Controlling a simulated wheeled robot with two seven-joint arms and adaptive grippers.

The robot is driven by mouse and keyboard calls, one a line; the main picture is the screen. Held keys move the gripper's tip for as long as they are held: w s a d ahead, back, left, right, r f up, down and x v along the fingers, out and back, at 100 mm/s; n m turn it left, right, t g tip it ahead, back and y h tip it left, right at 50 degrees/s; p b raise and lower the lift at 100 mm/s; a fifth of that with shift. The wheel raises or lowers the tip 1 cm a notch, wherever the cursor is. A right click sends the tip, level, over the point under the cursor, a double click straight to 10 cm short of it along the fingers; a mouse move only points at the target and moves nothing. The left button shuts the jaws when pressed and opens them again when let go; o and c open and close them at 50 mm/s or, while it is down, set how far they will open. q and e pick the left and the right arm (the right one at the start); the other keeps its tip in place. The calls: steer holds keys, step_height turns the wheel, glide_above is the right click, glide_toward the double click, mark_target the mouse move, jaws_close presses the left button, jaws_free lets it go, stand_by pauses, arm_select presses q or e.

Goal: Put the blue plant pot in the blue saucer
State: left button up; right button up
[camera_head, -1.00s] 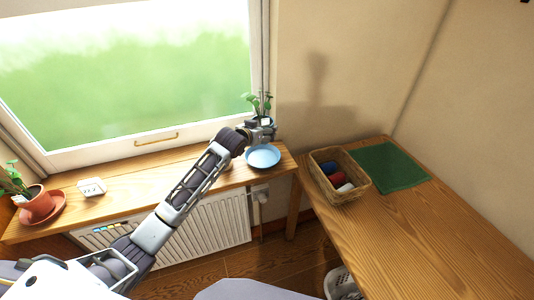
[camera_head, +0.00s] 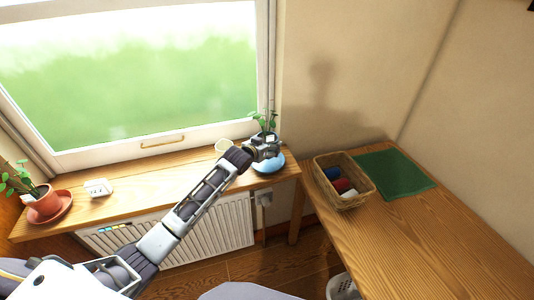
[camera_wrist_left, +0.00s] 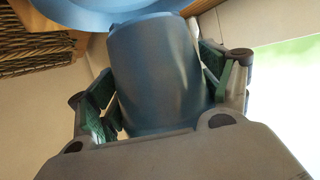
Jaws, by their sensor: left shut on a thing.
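The blue plant pot (camera_wrist_left: 155,75) is between the green-padded fingers of my left gripper (camera_head: 267,150), which is shut on it. In the head view the gripper hides most of the pot, and its green plant (camera_head: 265,122) rises above. The blue saucer (camera_head: 268,167) is on the right end of the windowsill, partly covered by the gripper. In the left wrist view the saucer (camera_wrist_left: 85,14) shows right at the pot's lower end. I cannot tell whether the pot touches it. My right gripper is not in view.
A wooden windowsill (camera_head: 150,195) runs under the window, with a small pale item (camera_head: 223,146), a white box (camera_head: 98,188) and a potted plant in a terracotta saucer (camera_head: 62,210). A wicker basket (camera_head: 355,198) and green mat (camera_head: 395,175) lie on the table at right.

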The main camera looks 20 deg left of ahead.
arm_select(q)
steer(key=shift+f, duration=2.1)
steer(key=shift+f, duration=0.1)
steer(key=o, duration=1.4)
steer(key=shift+f, duration=0.15)
steer(key=shift+r, duration=0.2)
steer(key=shift+s, duration=0.15)
steer(key=shift+v, duration=5.85)
